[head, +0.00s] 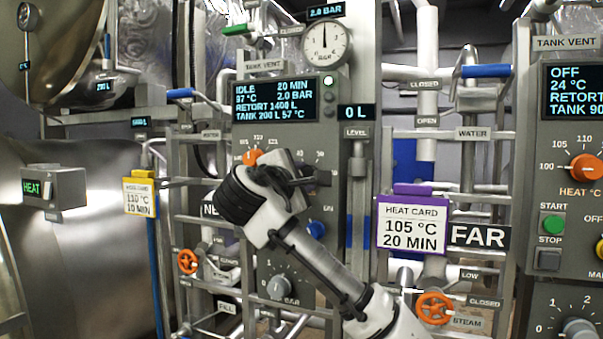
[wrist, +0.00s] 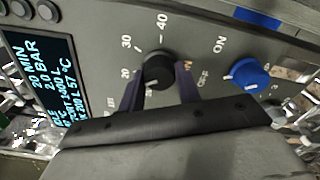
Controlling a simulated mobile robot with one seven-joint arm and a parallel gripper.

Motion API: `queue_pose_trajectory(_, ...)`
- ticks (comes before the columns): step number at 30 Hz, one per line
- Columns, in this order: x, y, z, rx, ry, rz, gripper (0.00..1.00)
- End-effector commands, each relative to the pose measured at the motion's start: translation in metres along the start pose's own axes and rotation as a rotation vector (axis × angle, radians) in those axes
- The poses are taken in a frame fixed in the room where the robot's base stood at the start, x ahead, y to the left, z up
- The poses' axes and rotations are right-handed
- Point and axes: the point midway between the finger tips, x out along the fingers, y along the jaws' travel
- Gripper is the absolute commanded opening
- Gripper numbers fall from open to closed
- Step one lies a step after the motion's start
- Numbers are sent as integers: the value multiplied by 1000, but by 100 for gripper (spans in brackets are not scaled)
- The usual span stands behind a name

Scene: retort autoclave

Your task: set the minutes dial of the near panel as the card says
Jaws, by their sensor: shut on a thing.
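The near panel (head: 330,215) stands at the centre of the head view; its label is partly hidden by my arm. Its display (head: 275,101) reads IDLE, 20 MIN. The black minutes dial (wrist: 158,70) shows in the wrist view, with scale marks 20, 30 and 40 beside it. My gripper (wrist: 160,91) is shut on this dial, one finger on each side. The dial's pointer is too unclear to read. A yellow-framed card (head: 139,199) at left reads 110 °C, 10 MIN. A purple-framed card (head: 411,226) by the FAR label reads 105 °C, 20 MIN.
A blue knob (wrist: 248,73) sits close to the minutes dial, marked ON. An orange dial (head: 250,157) and a grey BAR dial (head: 281,287) are on the same panel. The far panel (head: 563,140) stands at right. Pipes and valve wheels crowd both sides.

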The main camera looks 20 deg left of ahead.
Motion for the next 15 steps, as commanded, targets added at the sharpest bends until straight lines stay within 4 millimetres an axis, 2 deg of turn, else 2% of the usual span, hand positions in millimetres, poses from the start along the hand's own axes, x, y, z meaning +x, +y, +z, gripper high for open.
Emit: queue_pose_trajectory(15, -1, 0, 1, -492, 1, 0, 11)
